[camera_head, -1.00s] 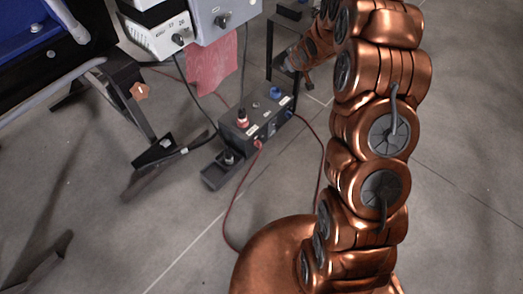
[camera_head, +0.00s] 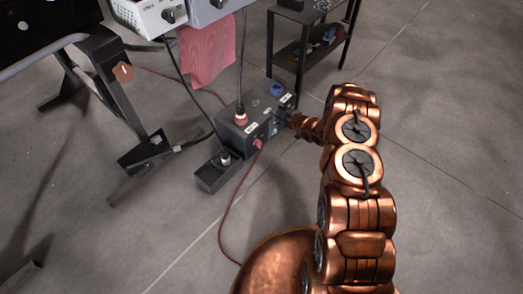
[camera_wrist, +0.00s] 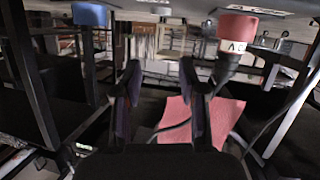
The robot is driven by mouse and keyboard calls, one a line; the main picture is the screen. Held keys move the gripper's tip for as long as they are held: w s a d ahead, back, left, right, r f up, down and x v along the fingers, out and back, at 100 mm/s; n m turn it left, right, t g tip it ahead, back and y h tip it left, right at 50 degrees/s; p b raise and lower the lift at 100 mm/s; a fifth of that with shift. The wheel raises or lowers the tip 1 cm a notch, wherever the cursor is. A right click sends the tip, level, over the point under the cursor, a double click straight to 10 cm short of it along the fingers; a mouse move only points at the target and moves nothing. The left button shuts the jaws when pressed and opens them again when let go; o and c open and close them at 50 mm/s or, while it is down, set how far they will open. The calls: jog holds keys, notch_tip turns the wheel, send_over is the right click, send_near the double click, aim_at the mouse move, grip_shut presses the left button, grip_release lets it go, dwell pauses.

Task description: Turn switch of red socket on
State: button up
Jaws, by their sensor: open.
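The dark socket box (camera_head: 230,133) stands on the floor in the head view. A red socket with a red plug in it (camera_head: 241,117) is on top, and a blue socket (camera_head: 277,89) is behind it. My gripper (camera_head: 285,115) is low at the right side of the box. In the wrist view my gripper (camera_wrist: 163,95) shows its two dark fingers apart, with nothing between them. There the red plug (camera_wrist: 238,27) is at the upper right and the blue socket (camera_wrist: 91,15) at the upper left. The red socket's switch cannot be clearly made out.
A red cable (camera_head: 225,215) runs from the box across the floor. A black box with a plug (camera_head: 218,173) sits at its left. A pink cloth (camera_head: 207,52) hangs behind, and a black shelf (camera_head: 300,45) stands at the back right. The floor at right is clear.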

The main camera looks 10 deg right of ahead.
jog(key=s+a+f+y+b, duration=0.25)
jog(key=s+f, duration=0.25)
jog(key=f, duration=0.5)
jog(key=t+y+b, duration=0.1)
jog(key=y+b, duration=0.1)
jog(key=b, duration=0.2)
send_near(261, 145)
jog(key=x, duration=0.2)
jog(key=shift+n, duration=0.4)
jog(key=b+x, duration=0.1)
jog(key=x, duration=0.2)
jog(key=b+x, duration=0.1)
jog(key=x, duration=0.2)
jog(key=shift+w+a+f, duration=0.1)
jog(key=shift+w+f, duration=0.05)
jog(key=shift+f, duration=0.1)
jog(key=shift+w+a+r+b, duration=0.15)
jog(key=shift+w+a+b, duration=0.2)
jog(key=shift+w, duration=0.25)
grip_shut()
